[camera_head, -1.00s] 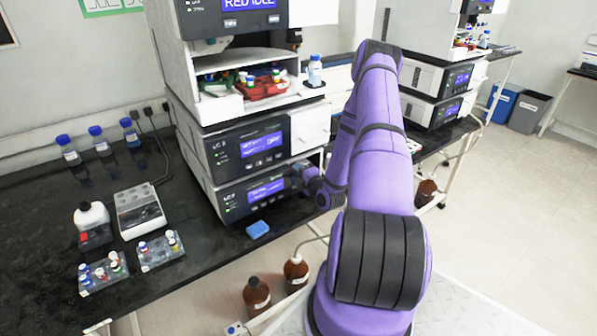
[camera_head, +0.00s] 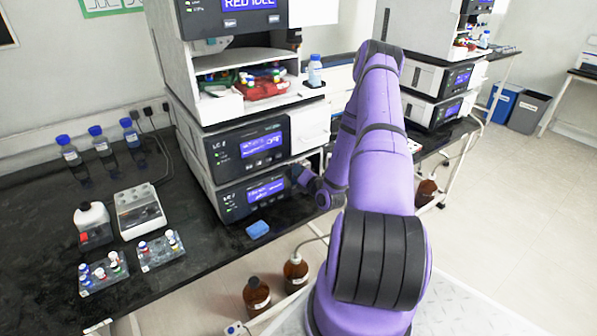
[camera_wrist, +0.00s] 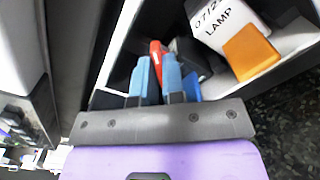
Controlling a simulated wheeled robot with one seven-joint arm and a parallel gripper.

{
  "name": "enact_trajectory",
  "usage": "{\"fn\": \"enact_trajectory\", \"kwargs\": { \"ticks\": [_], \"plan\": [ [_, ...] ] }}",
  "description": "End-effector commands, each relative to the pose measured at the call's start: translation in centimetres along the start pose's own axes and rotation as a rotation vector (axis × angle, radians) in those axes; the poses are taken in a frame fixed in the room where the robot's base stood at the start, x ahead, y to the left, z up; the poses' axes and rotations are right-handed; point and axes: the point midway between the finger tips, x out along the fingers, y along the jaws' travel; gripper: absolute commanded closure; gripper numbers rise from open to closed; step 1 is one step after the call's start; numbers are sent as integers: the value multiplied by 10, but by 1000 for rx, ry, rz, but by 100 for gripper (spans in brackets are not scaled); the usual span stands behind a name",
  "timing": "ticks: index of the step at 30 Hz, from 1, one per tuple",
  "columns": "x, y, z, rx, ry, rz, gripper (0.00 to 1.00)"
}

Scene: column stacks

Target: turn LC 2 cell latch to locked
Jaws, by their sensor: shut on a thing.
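The LC 2 stack (camera_head: 222,150) stands on the black bench, its lower module (camera_head: 225,205) with a lit blue screen at the bottom. My gripper (camera_head: 297,176) is at the right end of this lower module's front; its fingers are hard to make out there. In the wrist view my gripper (camera_wrist: 157,75) has its two blue fingers close on either side of a narrow red lever (camera_wrist: 156,50), which I take as the cell latch. The fingers are shut on it and hide its lower part. The lever sits inside an open white-walled bay, beside a dark block.
In the bay, a white block marked LAMP (camera_wrist: 228,25) and an orange block (camera_wrist: 250,52) are right of my fingers. Brown bottles (camera_head: 256,296) stand below the bench edge.

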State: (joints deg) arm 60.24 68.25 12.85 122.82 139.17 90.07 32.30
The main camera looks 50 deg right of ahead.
Motion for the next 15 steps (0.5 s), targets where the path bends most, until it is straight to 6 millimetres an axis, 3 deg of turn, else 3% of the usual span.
{"fn": "enact_trajectory", "kwargs": {
  "ticks": [15],
  "plan": [
    [-1,0,-1,-485,3,-2,100]
  ]
}}
